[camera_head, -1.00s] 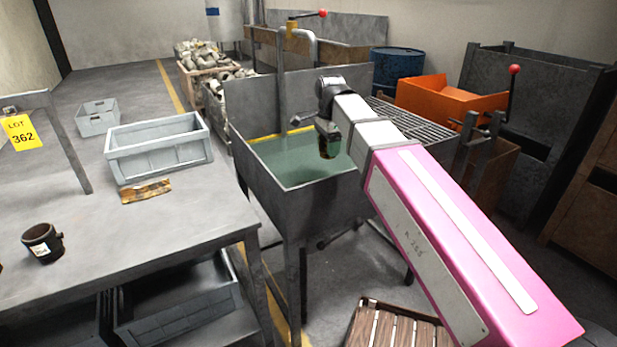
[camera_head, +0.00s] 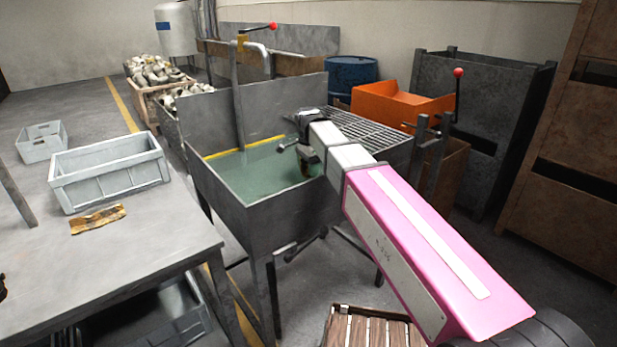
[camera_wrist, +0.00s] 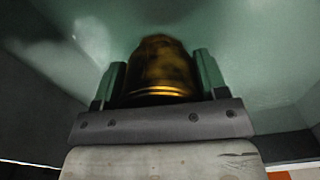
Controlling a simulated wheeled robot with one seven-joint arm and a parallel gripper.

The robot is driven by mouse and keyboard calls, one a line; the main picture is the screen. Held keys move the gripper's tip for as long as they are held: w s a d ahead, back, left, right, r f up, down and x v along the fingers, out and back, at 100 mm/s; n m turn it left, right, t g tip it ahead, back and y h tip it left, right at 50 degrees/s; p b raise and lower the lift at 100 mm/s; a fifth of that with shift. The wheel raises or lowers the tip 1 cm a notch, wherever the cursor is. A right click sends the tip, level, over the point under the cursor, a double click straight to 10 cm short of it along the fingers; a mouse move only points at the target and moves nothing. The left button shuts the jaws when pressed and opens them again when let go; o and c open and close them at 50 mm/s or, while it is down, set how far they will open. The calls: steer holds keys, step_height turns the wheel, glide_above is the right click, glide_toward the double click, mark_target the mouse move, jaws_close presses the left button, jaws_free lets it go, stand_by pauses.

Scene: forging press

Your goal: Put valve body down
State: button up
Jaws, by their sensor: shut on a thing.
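The valve body (camera_wrist: 160,68) shows in the wrist view as a dark, brassy rounded piece between the two fingers of my gripper (camera_wrist: 160,85). My gripper is shut on it, with a finger along each side. Green liquid lies behind and below it in the wrist view. In the head view my gripper (camera_head: 308,168) hangs over the right part of the grey tank (camera_head: 262,215) of green liquid. The valve body is mostly hidden there behind my arm, and I cannot tell whether it touches the liquid.
A slatted metal grate (camera_head: 365,130) adjoins the tank at right, with an orange bin (camera_head: 400,105) behind it. A grey table (camera_head: 140,245) stands at left, bearing a grey crate (camera_head: 110,175) and a brown rag (camera_head: 97,219). A wooden slatted crate (camera_head: 370,330) lies in front.

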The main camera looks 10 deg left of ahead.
steer(key=shift+w+d+f, duration=0.1)
steer(key=shift+f, duration=2)
steer(key=shift+f, duration=0.6)
steer(key=o, duration=1.3)
steer(key=shift+c, duration=0.2)
steer(key=shift+r, duration=0.15)
step_height(320, 180, up, 13)
